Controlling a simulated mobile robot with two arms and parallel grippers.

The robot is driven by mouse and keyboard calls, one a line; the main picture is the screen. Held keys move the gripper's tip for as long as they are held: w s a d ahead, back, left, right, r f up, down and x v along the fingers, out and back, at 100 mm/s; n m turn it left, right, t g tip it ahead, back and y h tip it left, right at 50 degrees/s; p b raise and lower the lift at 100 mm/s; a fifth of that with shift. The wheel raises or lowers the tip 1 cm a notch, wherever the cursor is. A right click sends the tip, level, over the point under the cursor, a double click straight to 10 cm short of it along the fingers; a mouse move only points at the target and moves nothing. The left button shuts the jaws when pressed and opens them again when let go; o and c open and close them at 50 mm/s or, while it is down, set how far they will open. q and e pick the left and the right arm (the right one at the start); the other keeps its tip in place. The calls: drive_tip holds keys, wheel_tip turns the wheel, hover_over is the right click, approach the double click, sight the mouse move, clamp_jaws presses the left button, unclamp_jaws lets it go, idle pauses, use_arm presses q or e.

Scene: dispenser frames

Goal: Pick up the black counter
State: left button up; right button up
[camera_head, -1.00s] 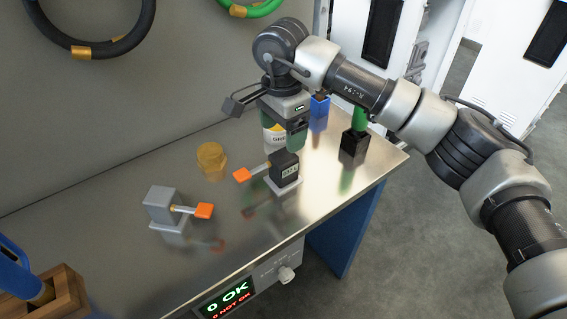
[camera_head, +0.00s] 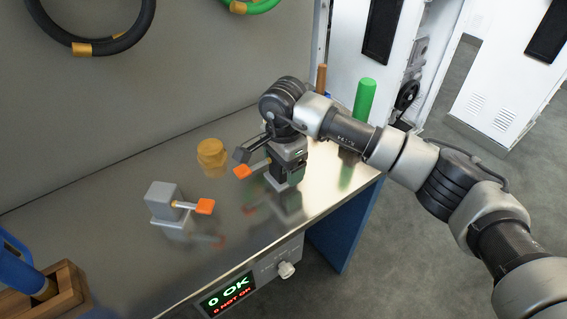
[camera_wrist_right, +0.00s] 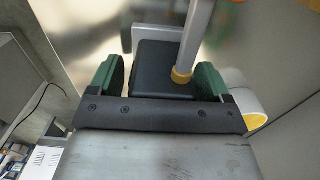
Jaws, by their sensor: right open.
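The black counter (camera_wrist_right: 160,66) stands on the metal bench. In the right wrist view its dark top lies between the green fingers of my right gripper (camera_wrist_right: 158,82), with gaps at the sides. A metal lever rod rises from a yellow collar on it. In the head view my right gripper (camera_head: 287,166) is lowered over the counter, fingers open, and hides most of its body. The counter's orange lever tip (camera_head: 243,171) sticks out to the left. My left gripper is not in view.
A grey counter (camera_head: 161,197) with an orange lever tip stands to the left. An amber jar (camera_head: 211,154) stands behind. A green handle (camera_head: 365,100) rises beyond my right arm. A wooden box (camera_head: 68,286) sits at lower left. The bench's front edge is close.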

drive_tip(key=c, duration=1.2)
drive_tip(key=shift+r, duration=0.1)
